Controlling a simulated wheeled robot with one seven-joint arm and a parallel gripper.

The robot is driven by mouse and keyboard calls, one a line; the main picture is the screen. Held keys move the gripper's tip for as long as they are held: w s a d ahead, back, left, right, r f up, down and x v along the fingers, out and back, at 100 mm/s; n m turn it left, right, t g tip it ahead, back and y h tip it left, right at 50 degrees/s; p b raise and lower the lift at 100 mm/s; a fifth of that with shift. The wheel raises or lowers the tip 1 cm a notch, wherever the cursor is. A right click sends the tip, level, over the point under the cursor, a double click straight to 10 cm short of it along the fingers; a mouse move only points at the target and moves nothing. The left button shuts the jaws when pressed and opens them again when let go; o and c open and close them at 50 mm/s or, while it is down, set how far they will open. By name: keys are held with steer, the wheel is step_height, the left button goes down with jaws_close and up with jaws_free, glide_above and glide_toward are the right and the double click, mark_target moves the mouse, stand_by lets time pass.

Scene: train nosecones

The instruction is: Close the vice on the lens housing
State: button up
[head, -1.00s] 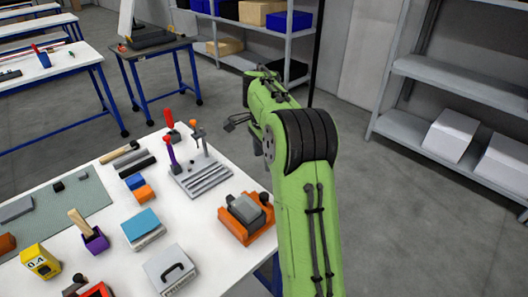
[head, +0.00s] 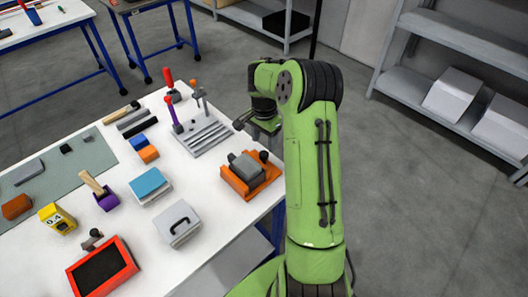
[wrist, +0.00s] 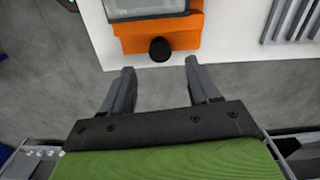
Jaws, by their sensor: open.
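The orange vice (head: 238,187) stands at the right edge of the white table, with a grey block (head: 246,168), apparently the lens housing, sitting in it. A black round knob (head: 264,156) is on the vice's right side. In the wrist view the orange vice (wrist: 185,38) is at the top, the knob (wrist: 162,49) faces me, and the block (wrist: 145,8) is cut off by the frame. My gripper (wrist: 160,68) is open and empty, pointing at the knob, which lies ahead between the fingertips' lines and apart from them. In the head view my gripper (head: 243,124) is partly hidden by my arm.
A grey slotted fixture (head: 205,138) with upright posts stands behind the vice. A white box with a black handle (head: 178,222), a blue-topped box (head: 150,184) and a red-framed tray (head: 103,268) are to the left.

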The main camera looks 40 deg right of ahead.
mark_target(264, 153)
step_height(264, 153, down, 6)
steer(key=shift+f, duration=0.1)
steer(key=c, duration=1)
steer(key=shift+m+b, duration=0.45)
steer(key=shift+m, duration=0.15)
steer(key=shift+c, duration=0.2)
steer(key=o, duration=1)
steer(key=shift+o, duration=0.2)
step_height(264, 153, up, 16)
steer(key=p, duration=0.1)
steer(key=shift+p, duration=0.4)
